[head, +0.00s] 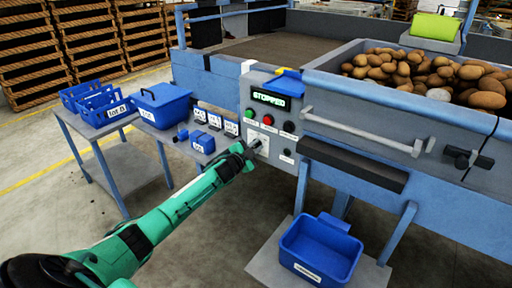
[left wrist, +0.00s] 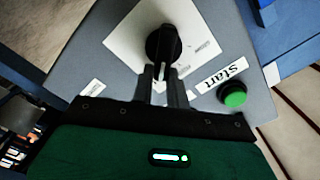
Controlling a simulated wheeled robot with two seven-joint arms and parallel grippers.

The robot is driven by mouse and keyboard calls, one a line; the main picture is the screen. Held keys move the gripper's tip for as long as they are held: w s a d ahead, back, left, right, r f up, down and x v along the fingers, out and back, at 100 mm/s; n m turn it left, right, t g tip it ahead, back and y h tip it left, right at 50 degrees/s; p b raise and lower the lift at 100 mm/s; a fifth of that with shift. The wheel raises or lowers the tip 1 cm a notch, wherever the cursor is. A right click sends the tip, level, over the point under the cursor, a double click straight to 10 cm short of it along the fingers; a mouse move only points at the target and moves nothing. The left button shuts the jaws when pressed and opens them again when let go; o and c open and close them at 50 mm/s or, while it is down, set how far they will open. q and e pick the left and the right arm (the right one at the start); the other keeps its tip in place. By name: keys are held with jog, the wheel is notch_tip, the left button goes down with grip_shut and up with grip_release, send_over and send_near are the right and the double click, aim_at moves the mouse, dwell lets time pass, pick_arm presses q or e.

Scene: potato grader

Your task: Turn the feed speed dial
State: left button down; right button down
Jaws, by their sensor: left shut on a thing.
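The feed speed dial (left wrist: 163,45) is a black knob on a white plate on the grey control panel. In the left wrist view my left gripper (left wrist: 163,75) has its two fingers closed on the dial's lower part. In the head view my left gripper (head: 252,148) reaches the panel (head: 268,115) from the left and hides most of the dial; part of the white plate (head: 262,146) shows behind it. The panel's display (head: 269,99) reads STOPPED. My right gripper is not in view.
A green start button (left wrist: 234,96) sits beside the dial. Red (head: 268,119) and black (head: 289,126) controls are also on the panel. A grey handle bar (head: 360,132) is to the right, below the potato bin (head: 400,98). A blue crate (head: 320,247) stands below; blue boxes (head: 160,104) stand left.

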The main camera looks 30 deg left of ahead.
pick_arm(q)
jog(key=c, duration=1.4)
grip_release()
